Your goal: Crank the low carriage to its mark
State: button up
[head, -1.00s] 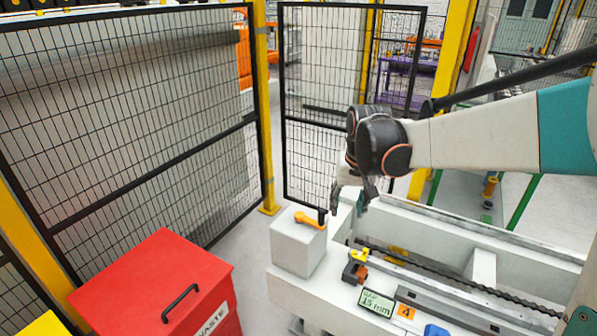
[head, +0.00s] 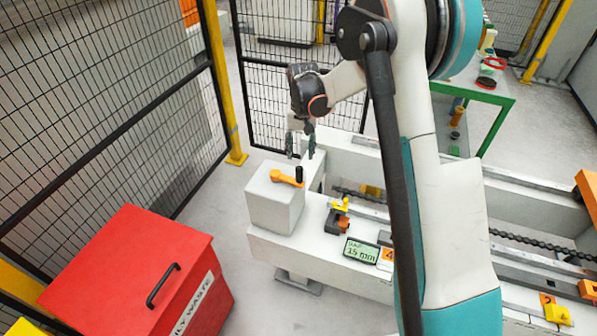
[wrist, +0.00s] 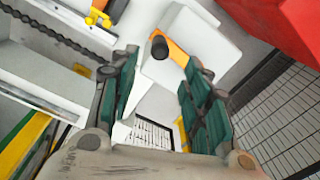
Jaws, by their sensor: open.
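The crank, an orange arm (head: 286,178) with an upright black knob (head: 299,174), sits on a white box (head: 272,207) at the bench's left end. It also shows in the wrist view, with the knob (wrist: 159,47) between my fingers in the picture. My gripper (head: 300,146) is open and empty, pointing down above and just behind the knob, apart from it. Its green-padded fingers also show in the wrist view (wrist: 160,65). A small dark block with orange and yellow parts (head: 337,219) sits beside the box; I cannot tell whether it is the carriage. A display (head: 361,251) reads 15 mm.
A red waste bin (head: 140,265) stands at front left. Black mesh fencing (head: 110,110) stands behind it. A dark screw (head: 520,241) runs along the bench. My arm hides the bench's middle. A green-framed table (head: 470,95) stands behind.

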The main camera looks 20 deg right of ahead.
aim_at(299, 167)
notch_tip(299, 167, down, 11)
jog(key=b, duration=0.3)
jog(key=shift+a+r, duration=0.15)
jog(key=shift+c, duration=0.4)
grip_shut()
